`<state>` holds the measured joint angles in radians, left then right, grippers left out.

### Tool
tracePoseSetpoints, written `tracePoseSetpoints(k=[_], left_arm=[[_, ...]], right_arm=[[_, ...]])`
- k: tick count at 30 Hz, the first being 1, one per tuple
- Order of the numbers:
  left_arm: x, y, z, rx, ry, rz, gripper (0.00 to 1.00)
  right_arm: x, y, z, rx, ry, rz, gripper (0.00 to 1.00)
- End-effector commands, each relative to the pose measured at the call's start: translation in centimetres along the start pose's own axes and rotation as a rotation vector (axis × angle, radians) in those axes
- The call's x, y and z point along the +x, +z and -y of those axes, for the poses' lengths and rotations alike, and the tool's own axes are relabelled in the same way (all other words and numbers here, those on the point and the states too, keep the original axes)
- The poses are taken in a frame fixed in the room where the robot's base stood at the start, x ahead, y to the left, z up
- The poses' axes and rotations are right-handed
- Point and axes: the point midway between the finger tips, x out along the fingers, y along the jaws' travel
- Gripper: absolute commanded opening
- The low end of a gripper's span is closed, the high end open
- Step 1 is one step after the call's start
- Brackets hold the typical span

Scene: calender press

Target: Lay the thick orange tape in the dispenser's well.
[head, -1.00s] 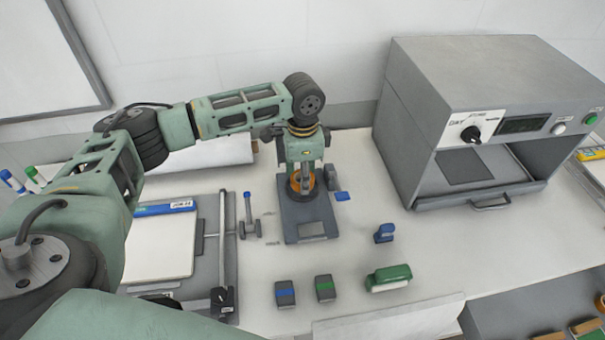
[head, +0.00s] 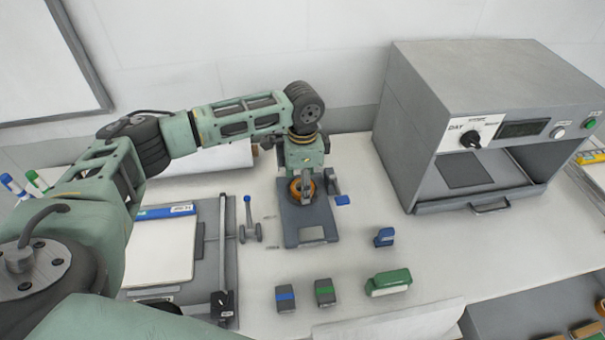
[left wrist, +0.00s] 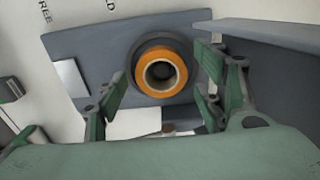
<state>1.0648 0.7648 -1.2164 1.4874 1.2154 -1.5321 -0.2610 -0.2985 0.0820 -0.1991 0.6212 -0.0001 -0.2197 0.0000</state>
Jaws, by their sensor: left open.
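The thick orange tape (head: 293,190) is on the grey dispenser (head: 318,234), partly hidden by my gripper in the head view. In the left wrist view the tape (left wrist: 178,73) lies flat with its hole facing the camera, inside a dark round ring on the dispenser plate (left wrist: 100,50). The ring looks like the well; how deep the tape sits in it I cannot tell. My left gripper (left wrist: 160,78) is open, its green fingers apart on either side of the tape, with the tape not clamped. My right gripper is not in view.
A grey press (head: 415,120) stands at the right. A paper trimmer (head: 212,235) is left of the dispenser. A small grey and blue tool (head: 249,225), dark blocks (head: 325,291) and a green eraser (head: 388,281) stand nearby.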

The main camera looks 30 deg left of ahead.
Motion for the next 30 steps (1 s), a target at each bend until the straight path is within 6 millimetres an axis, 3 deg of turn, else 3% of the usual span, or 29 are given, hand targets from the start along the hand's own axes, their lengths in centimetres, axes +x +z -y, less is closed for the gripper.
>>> tracePoseSetpoints(k=[5,18,24,30], left_arm=[[-2.0,-0.1,0.1,0.0,-0.003,-0.004,0.63],[-11.1,-0.1,0.1,0.0,-0.003,-0.004,0.63],[-12.9,0.0,0.0,-0.001,0.0,-0.001,0.63],[-13.1,0.0,0.0,-0.001,0.0,0.0,0.63]], right_arm=[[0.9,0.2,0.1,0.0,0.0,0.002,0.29],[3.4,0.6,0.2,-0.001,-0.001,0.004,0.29],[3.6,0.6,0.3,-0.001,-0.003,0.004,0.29],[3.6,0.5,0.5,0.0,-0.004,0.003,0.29]])
